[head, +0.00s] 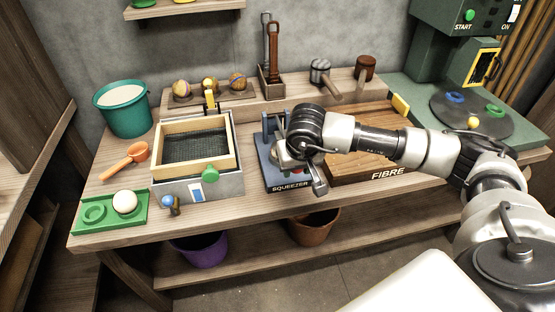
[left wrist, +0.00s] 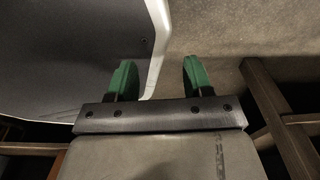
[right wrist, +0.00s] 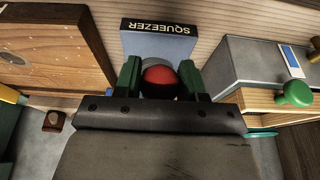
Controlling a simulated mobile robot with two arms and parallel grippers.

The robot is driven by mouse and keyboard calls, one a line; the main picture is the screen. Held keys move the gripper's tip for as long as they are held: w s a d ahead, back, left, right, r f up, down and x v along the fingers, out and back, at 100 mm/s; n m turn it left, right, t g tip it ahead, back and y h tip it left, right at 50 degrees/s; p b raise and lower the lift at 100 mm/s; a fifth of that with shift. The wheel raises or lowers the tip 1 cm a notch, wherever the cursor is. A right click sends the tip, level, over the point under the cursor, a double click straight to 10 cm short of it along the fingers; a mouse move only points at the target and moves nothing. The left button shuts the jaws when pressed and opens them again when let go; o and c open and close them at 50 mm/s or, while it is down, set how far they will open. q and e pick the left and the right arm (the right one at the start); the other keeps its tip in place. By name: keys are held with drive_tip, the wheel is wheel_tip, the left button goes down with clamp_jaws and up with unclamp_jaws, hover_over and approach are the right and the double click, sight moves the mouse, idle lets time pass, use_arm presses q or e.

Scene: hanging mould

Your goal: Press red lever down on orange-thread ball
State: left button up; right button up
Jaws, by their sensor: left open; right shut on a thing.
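The blue squeezer (head: 273,168) stands at the front middle of the bench, partly hidden by my right wrist. The red lever (right wrist: 160,79) shows its rounded end between the green fingers of my right gripper (right wrist: 158,72), which is shut on it. In the head view the lever and fingers are mostly hidden behind my wrist. A grey rounded part shows just beyond the lever in the right wrist view; I cannot tell whether it is a ball. I cannot make out an orange-thread ball in the squeezer. My left gripper (left wrist: 158,80) is open and empty, away from the bench.
Several thread-marked balls sit on a back rack (head: 216,97). Left of the squeezer is a framed screen box (head: 199,187) with a green knob. A wooden FIBRE box (head: 370,168) stands close on the right. A green tray (head: 138,222) lies at front left.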

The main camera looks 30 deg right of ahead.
use_arm(q)
drive_tip(key=shift+s+f, duration=0.1)
drive_tip(key=shift+f, duration=0.25)
use_arm(e)
drive_tip(key=shift+f, duration=0.4)
drive_tip(key=shift+f, duration=0.1)
drive_tip(key=shift+f+b, duration=0.25)
drive_tip(key=shift+b, duration=0.15)
use_arm(q)
drive_tip(key=shift+w+d+f, duration=0.1)
drive_tip(key=shift+w, duration=0.35)
use_arm(e)
drive_tip(key=o, duration=1.3)
drive_tip(key=shift+o, duration=0.2)
drive_tip(key=shift+r, duration=0.1)
drive_tip(key=p+v, duration=0.4)
drive_tip(key=v, duration=0.2)
drive_tip(key=shift+r, duration=0.4)
use_arm(q)
drive_tip(key=shift+s+r+p, duration=0.2)
drive_tip(key=shift+s+r, duration=0.05)
drive_tip(key=shift+r, duration=0.85)
drive_tip(key=shift+s+r+p, duration=0.15)
drive_tip(key=shift+s+r, duration=0.05)
drive_tip(key=shift+r, duration=0.85)
use_arm(e)
drive_tip(key=shift+s+r, duration=0.3)
drive_tip(key=shift+r, duration=0.25)
